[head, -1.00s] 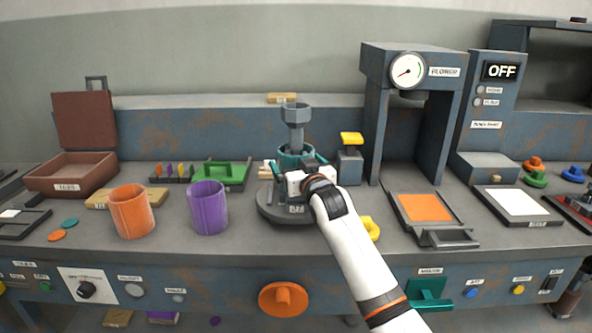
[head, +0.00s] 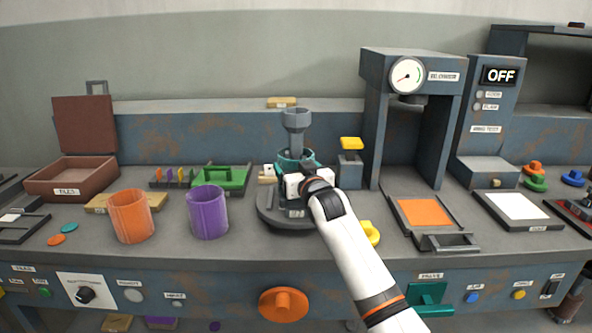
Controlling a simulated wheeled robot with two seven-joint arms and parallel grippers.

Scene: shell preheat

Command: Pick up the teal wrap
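The teal wrap (head: 294,157) is a ring-like band around the lower part of the grey post (head: 296,124), which flares at its top. The post stands on a round dark base (head: 272,207) in the middle of the bench. My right gripper (head: 292,172) is at the near side of the wrap, and its body hides the wrap's front and lower part. Its fingertips are dark and small against the wrap, so I cannot tell whether they are closed on it. My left gripper is not in view.
An orange cup (head: 131,216) and a purple cup (head: 208,212) stand left of the base. A yellow-topped block (head: 350,163) is close behind on the right, with the gauge press (head: 374,125) beyond it. A green tray (head: 232,180) lies behind the purple cup.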

